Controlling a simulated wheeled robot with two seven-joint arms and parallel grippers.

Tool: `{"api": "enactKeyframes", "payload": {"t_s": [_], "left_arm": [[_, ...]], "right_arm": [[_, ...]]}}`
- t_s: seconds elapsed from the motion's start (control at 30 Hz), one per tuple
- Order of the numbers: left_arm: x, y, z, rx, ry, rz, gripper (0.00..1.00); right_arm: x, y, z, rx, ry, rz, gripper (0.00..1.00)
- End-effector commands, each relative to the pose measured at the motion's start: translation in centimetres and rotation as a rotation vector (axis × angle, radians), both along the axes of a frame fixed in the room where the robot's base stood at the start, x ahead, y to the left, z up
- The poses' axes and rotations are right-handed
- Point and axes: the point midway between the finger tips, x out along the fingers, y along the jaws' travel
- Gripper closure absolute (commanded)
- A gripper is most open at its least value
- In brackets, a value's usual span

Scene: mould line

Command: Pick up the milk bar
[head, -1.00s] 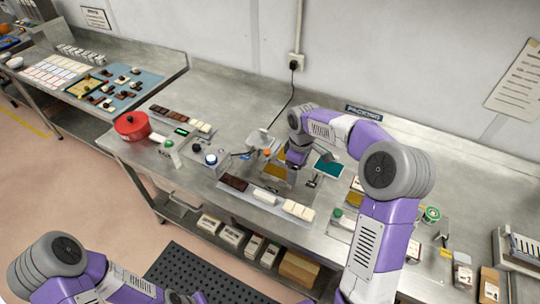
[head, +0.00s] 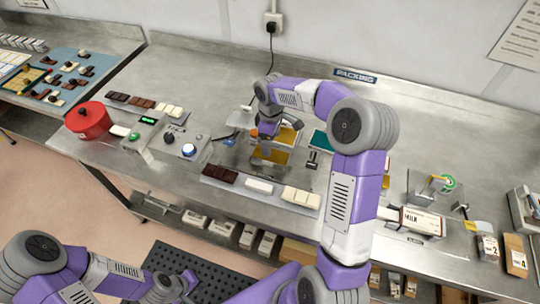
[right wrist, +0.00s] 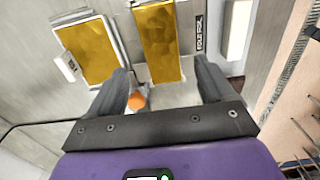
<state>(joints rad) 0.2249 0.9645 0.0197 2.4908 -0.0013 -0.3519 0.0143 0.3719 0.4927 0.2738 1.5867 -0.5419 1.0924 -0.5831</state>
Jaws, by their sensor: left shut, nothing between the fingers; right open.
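A brown bar (head: 142,102), seemingly the milk bar, lies between a darker bar (head: 118,97) and a cream bar (head: 170,110) in the back row, left of my right gripper. A front tray (head: 240,181) carries a dark bar (head: 220,173), a white block (head: 259,186) and a cream bar (head: 301,197). My right gripper (head: 266,138) is open and empty over the foil area; its fingers also show in the right wrist view (right wrist: 163,88). My left gripper (head: 187,281) is shut and empty at the bottom, away from the bars.
Gold foil sheets (right wrist: 160,42) lie below my right gripper, near an orange knob (right wrist: 137,101). A box marked MILK (head: 422,221) stands right. The bench's back is mostly clear.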

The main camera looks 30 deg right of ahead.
Motion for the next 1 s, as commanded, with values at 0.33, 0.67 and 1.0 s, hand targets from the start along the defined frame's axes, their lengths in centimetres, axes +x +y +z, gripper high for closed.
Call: {"api": "enactKeyframes", "payload": {"t_s": [0.33,0.67,1.0], "left_arm": [[0.0,0.0,-0.7,0.0,0.0,0.0,1.0],[0.0,0.0,-0.7,0.0,0.0,0.0,1.0],[0.0,0.0,-0.7,0.0,0.0,0.0,1.0]], "right_arm": [[-0.3,0.1,-4.9,0.001,0.003,0.0,0.18],[-0.3,0.1,-5.4,0.001,0.002,0.0,0.21],[-0.3,0.1,-5.4,0.0,0.001,0.0,0.73]]}}
